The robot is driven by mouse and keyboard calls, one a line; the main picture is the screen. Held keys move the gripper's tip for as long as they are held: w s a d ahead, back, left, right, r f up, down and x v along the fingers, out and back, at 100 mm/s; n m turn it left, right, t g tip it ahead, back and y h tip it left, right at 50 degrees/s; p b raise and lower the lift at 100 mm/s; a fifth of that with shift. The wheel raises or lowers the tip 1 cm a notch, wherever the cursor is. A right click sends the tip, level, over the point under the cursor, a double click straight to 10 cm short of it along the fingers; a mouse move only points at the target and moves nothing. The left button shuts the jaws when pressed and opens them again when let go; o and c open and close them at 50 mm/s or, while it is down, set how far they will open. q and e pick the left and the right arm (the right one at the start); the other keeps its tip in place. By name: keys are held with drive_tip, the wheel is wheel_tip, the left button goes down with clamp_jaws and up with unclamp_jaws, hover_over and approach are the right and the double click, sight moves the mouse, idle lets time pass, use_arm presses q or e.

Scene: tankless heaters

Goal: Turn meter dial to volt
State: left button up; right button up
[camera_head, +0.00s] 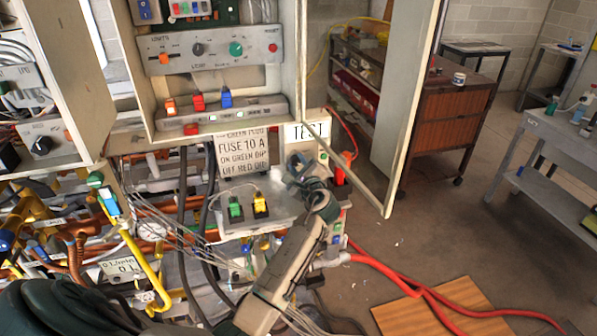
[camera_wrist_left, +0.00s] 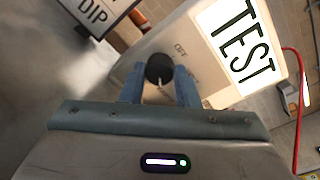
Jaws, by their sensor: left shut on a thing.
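The meter (camera_head: 318,133) is a cream box with a white TEST label, standing below the open cabinet. In the left wrist view its face (camera_wrist_left: 150,42) carries the TEST label and a small OFF mark. The meter dial (camera_wrist_left: 158,67) is a dark round knob with a pale pointer toward the lower part of the picture, away from OFF. My left gripper (camera_head: 298,168) is at the meter's front and hides the dial in the head view. In the left wrist view its two blue fingers (camera_wrist_left: 160,82) are shut on the dial, one on each side. My right gripper is not in view.
An open cabinet door (camera_head: 405,110) hangs right of the meter. A FUSE 10 A sign (camera_head: 243,153) stands left of it, above a grey box with green and yellow connectors (camera_head: 260,205). Pipes and cables crowd the left. Red hoses (camera_head: 400,272) lie on the floor.

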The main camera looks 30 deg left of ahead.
use_arm(q)
drive_tip(key=n+b, duration=0.2)
drive_tip(key=n, duration=0.1)
drive_tip(key=n+b, duration=0.1)
drive_tip(key=shift+f, duration=0.25)
drive_tip(key=n+b, duration=0.4)
drive_tip(key=shift+n, duration=0.3)
drive_tip(key=shift+n+t+h+b, duration=0.3)
drive_tip(key=shift+n+b, duration=0.5)
drive_tip(key=shift+n, duration=0.2)
drive_tip(key=shift+n+b, duration=0.5)
drive_tip(key=shift+n, duration=0.1)
drive_tip(key=o, duration=0.8)
drive_tip(key=shift+s, duration=0.1)
drive_tip(key=shift+o, duration=0.9)
drive_tip(key=shift+r, duration=0.2)
